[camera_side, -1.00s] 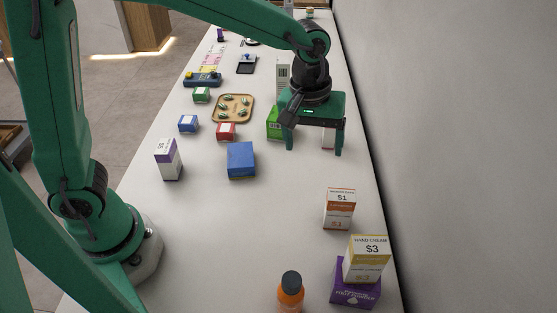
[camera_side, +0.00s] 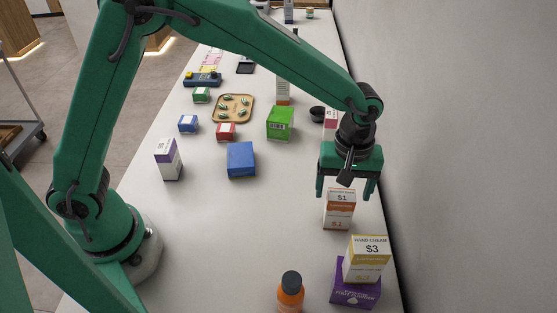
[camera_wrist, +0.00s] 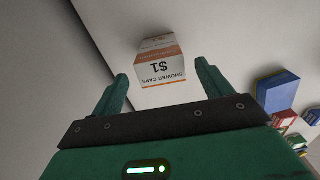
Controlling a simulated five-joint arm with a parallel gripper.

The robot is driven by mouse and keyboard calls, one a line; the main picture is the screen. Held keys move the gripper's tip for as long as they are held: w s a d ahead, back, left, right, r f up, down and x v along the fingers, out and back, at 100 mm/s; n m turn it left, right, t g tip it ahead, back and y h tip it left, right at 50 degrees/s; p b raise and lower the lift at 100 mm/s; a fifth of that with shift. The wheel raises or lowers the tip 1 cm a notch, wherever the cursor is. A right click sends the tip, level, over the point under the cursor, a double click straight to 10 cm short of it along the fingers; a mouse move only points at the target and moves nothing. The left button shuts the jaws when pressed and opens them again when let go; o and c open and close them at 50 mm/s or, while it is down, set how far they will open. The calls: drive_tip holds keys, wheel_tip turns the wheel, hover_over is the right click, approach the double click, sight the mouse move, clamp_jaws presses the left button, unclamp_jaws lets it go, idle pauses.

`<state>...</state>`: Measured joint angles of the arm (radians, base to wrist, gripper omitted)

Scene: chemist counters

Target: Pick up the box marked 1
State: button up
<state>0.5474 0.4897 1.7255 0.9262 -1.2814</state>
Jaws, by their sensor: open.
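The box marked $1 (camera_side: 339,211) is white and orange and stands upright on the counter near the wall. In the wrist view the shower caps box (camera_wrist: 161,64) shows its $1 label upside down, ahead of and between the fingertips. My gripper (camera_side: 346,193) is open and empty, just above and behind the box in the side view. In the wrist view my gripper (camera_wrist: 162,82) has a finger on either side of the box's near end. I cannot tell whether either finger touches it.
A hand cream box marked $3 (camera_side: 366,260) sits on a purple box (camera_side: 354,292) in front of it. An orange bottle (camera_side: 290,294) stands to their left. A blue box (camera_side: 241,160) and a green box (camera_side: 280,123) are farther back.

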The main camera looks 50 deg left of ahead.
sight(339, 208)
drive_tip(key=shift+s+f, duration=0.15)
drive_tip(key=shift+f, duration=3)
drive_tip(key=c, duration=1.1)
drive_tip(key=shift+r, duration=0.1)
drive_tip(key=shift+r, duration=4.95)
